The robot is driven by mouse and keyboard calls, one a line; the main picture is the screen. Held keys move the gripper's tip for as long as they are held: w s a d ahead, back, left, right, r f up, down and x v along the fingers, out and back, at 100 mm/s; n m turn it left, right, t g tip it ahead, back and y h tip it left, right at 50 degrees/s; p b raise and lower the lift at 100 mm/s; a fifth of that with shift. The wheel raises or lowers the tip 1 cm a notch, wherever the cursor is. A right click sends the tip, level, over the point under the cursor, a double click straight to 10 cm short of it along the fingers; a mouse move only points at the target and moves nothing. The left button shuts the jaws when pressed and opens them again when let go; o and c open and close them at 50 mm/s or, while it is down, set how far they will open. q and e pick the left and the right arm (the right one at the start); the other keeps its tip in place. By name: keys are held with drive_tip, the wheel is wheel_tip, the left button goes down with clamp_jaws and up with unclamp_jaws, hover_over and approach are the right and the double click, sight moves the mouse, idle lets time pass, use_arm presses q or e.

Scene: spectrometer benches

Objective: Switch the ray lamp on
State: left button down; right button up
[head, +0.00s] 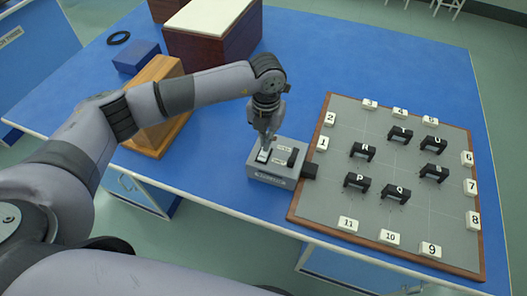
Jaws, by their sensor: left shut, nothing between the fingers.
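The ray lamp (270,175) is a small grey box on the blue bench, just left of the grey board. Its top carries a light rocker switch (263,156) on the left and a dark one (292,157) on the right, with small labels I cannot read. A black nozzle (310,171) on its right side points at the board. My left gripper (264,143) is shut and empty, pointing down with its fingertips at or just above the light switch. I cannot tell if they touch it. My right gripper is not in view.
The grey board (340,112) with a wooden rim holds several black lettered holders and white numbered blocks. A wooden box (160,125), a blue box (136,57), a black ring (118,38) and a large brown box (210,45) stand behind my left arm.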

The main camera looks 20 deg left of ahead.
use_arm(q)
drive_tip(key=shift+f+b, duration=0.9)
drive_tip(key=shift+f, duration=0.2)
idle(0.3)
drive_tip(key=shift+s+r, duration=0.1)
drive_tip(key=shift+r+p, duration=0.65)
drive_tip(key=shift+r, duration=0.2)
drive_tip(key=shift+r+p, duration=1.35)
drive_tip(key=shift+r, duration=1.25)
